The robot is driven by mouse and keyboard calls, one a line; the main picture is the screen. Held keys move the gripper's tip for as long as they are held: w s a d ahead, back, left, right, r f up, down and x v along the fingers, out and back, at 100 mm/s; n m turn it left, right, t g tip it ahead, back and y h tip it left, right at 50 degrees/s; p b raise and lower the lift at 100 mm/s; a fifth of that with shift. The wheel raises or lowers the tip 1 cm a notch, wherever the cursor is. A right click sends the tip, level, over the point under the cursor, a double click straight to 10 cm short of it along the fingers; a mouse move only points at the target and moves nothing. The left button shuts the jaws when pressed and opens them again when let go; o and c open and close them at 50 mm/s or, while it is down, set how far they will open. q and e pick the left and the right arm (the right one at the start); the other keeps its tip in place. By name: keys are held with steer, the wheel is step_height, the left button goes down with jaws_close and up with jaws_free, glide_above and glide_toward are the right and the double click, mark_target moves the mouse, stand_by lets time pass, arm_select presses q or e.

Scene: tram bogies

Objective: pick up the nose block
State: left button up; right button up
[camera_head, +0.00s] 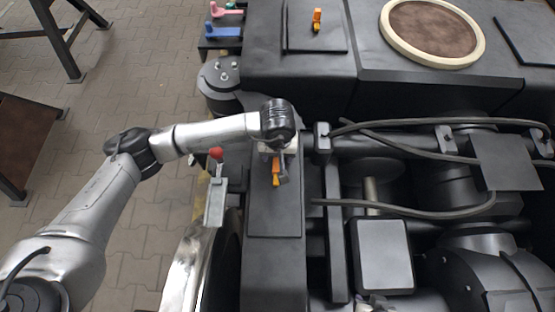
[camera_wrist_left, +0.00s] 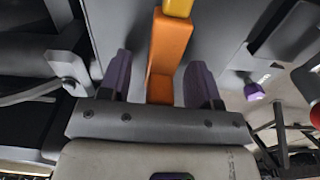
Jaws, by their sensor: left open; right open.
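An orange block with a yellow end (camera_head: 276,172), which fits the nose block, lies on a dark flat plate (camera_head: 275,215) of the bogie frame. Its orange body also shows in the left wrist view (camera_wrist_left: 169,48), with the yellow end at the top edge. My left gripper (camera_head: 279,160) is over this block. In the left wrist view, its purple fingers (camera_wrist_left: 160,82) are apart, one on each side of the orange body, with a visible gap on the left. Whether either finger touches it I cannot tell. My right gripper is not clearly in view.
A similar orange and yellow block (camera_head: 316,20) lies on a dark panel further back. Pink and blue pieces (camera_head: 223,30) stand at the back left. A red-knobbed lever (camera_head: 216,154) stands left of the plate. Dark cables (camera_head: 415,207) cross the bogie at right.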

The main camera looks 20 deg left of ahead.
arm_select(q)
steer(key=shift+w, duration=0.1)
steer(key=shift+c, duration=1.4)
steer(key=c, duration=0.7)
steer(key=shift+r, duration=0.1)
